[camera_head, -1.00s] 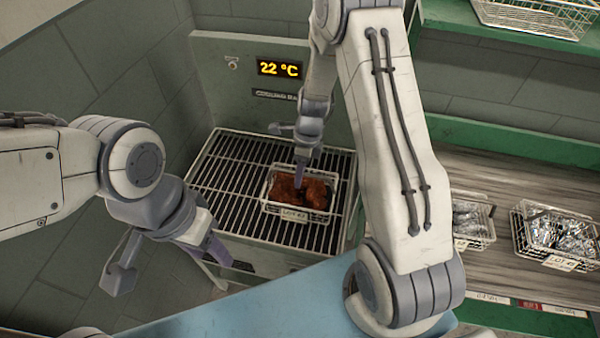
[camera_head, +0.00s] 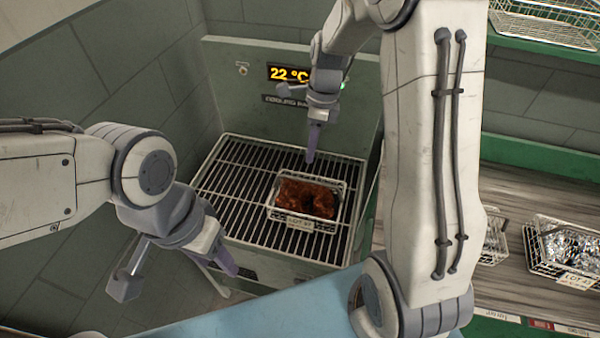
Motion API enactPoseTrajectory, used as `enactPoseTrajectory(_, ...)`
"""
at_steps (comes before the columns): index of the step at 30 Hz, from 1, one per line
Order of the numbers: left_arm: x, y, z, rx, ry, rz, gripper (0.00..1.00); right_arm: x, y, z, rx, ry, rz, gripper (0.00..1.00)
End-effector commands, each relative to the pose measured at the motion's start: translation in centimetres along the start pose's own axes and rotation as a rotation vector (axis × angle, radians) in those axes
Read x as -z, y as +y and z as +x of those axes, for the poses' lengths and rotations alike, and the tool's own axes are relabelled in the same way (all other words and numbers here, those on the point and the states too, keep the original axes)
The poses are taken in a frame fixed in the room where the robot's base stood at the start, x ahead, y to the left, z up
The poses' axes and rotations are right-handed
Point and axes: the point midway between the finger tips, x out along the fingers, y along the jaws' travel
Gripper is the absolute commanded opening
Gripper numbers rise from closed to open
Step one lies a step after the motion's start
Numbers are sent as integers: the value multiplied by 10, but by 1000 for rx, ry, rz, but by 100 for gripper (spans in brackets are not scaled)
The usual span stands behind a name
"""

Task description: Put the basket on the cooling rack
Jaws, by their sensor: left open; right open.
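A wire basket (camera_head: 270,212) with reddish-brown coiled parts (camera_head: 306,197) and a label on its front rests on the slatted cooling rack (camera_head: 232,178). It sits toward the right front of the slats. My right gripper (camera_head: 311,158) points down above the back of the basket, apart from it, open and empty. My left gripper (camera_head: 228,266) is open and empty, low at the front left of the rack, away from the basket.
A display (camera_head: 288,74) reading 22 °C is on the panel behind the rack. Baskets of silvery parts (camera_head: 565,247) stand on a shelf at right. An empty-looking wire basket (camera_head: 545,22) is on the upper green shelf. A blue surface (camera_head: 270,310) lies in front.

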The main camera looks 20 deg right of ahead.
Motion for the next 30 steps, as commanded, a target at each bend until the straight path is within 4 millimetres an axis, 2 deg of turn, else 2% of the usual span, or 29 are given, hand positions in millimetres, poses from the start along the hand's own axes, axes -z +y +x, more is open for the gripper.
enactPoseTrajectory(2, 0, 0, 0, 0, 0, 0, 50, -17, 24, -8, 8, 9, -197, 43)
enactPoseTrajectory(5, 0, 0, 0, 0, 0, 0, 50, -40, 71, -18, 15, 27, -586, 43)
enactPoseTrajectory(8, 0, 0, 0, 0, 0, 0, 50, -55, 127, -26, 18, 51, -1056, 43)
enactPoseTrajectory(12, 0, 0, 0, 0, 0, 0, 50, -56, 200, -31, 13, 81, -1703, 43)
enactPoseTrajectory(15, 0, 0, 0, 0, 0, 0, 50, -46, 240, -31, 6, 100, -2105, 43)
enactPoseTrajectory(18, 0, 0, 0, 0, 0, 0, 50, -35, 266, -30, 0, 115, -2410, 43)
enactPoseTrajectory(21, 0, 0, 0, 0, 0, 0, 50, -26, 281, -28, -7, 125, -2604, 43)
enactPoseTrajectory(24, 0, 0, 0, 0, 0, 0, 50, -23, 287, -27, -10, 129, -2695, 43)
enactPoseTrajectory(30, 0, 0, 0, 0, 0, 0, 50, -23, 288, -26, -12, 130, -2712, 43)
